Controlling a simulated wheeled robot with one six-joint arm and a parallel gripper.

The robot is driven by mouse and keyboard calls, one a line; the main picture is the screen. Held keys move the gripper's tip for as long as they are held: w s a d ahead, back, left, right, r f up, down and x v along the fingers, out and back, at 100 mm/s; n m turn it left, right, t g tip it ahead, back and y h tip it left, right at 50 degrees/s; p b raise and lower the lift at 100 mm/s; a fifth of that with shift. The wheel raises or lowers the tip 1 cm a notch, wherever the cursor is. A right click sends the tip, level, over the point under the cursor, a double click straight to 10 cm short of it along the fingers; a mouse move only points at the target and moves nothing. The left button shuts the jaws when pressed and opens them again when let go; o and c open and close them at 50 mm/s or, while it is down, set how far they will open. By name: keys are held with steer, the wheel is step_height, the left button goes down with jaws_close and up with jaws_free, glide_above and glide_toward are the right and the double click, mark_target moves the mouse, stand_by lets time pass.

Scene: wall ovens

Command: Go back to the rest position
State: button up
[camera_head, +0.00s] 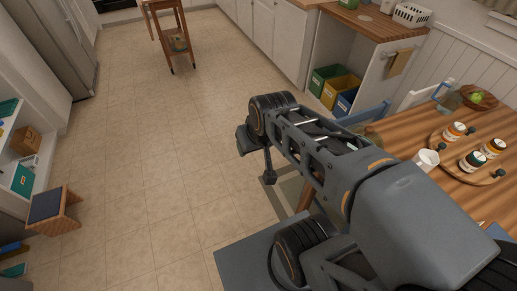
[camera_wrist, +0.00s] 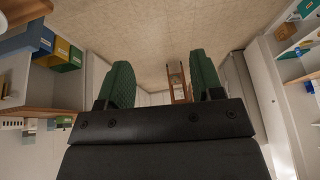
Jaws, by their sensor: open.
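My gripper shows in the wrist view (camera_wrist: 160,85), with its two green textured fingers wide apart and nothing between them. In the head view my arm reaches up and left from the lower right, over the floor beside the wooden table (camera_head: 455,195). The gripper's fingers cannot be made out clearly in the head view.
On the table stand a round board (camera_head: 465,155) with several jars, a white mug (camera_head: 425,161) and a bowl (camera_head: 479,98). A blue chair (camera_head: 365,115) is tucked near it. A step stool (camera_head: 53,210) stands at left. A wooden cart (camera_head: 172,30) stands far back. The tiled floor (camera_head: 150,130) between is clear.

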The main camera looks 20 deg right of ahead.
steer(key=shift+s+d+f+g+h, duration=0.15)
steer(key=shift+s+g+h, duration=0.25)
steer(key=shift+s, duration=0.65)
